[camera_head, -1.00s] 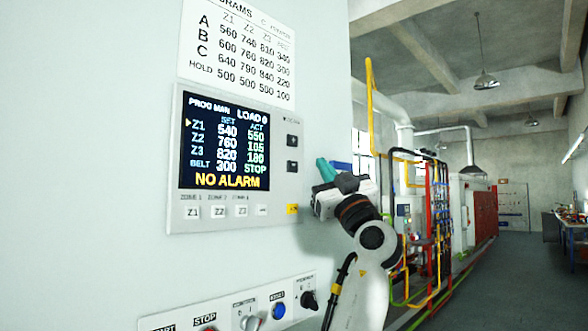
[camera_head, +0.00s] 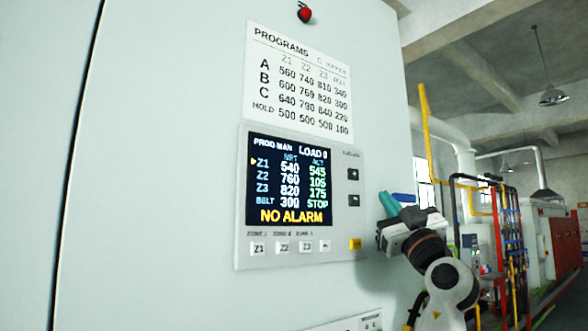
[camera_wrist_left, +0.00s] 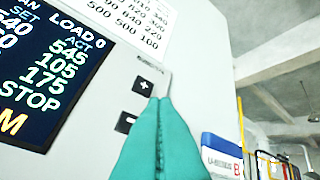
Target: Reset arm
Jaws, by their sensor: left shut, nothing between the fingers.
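My left gripper (camera_head: 388,204), with teal fingers, is shut and empty. It is just right of the control panel (camera_head: 300,252) in the head view. In the left wrist view its closed fingers (camera_wrist_left: 162,112) point up the picture, over the area right of the plus button (camera_wrist_left: 143,86) and minus button (camera_wrist_left: 125,122). I cannot tell whether they touch the panel. The panel's display (camera_head: 290,183) reads "NO ALARM", LOAD 0, belt STOP. My right gripper is out of view.
A program sheet (camera_head: 298,85) is on the pale cabinet wall above the panel. Zone buttons (camera_head: 283,248) and a yellow button (camera_head: 355,244) sit below the display. Pipes (camera_head: 490,240) and red cabinets (camera_head: 566,245) stand further back right.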

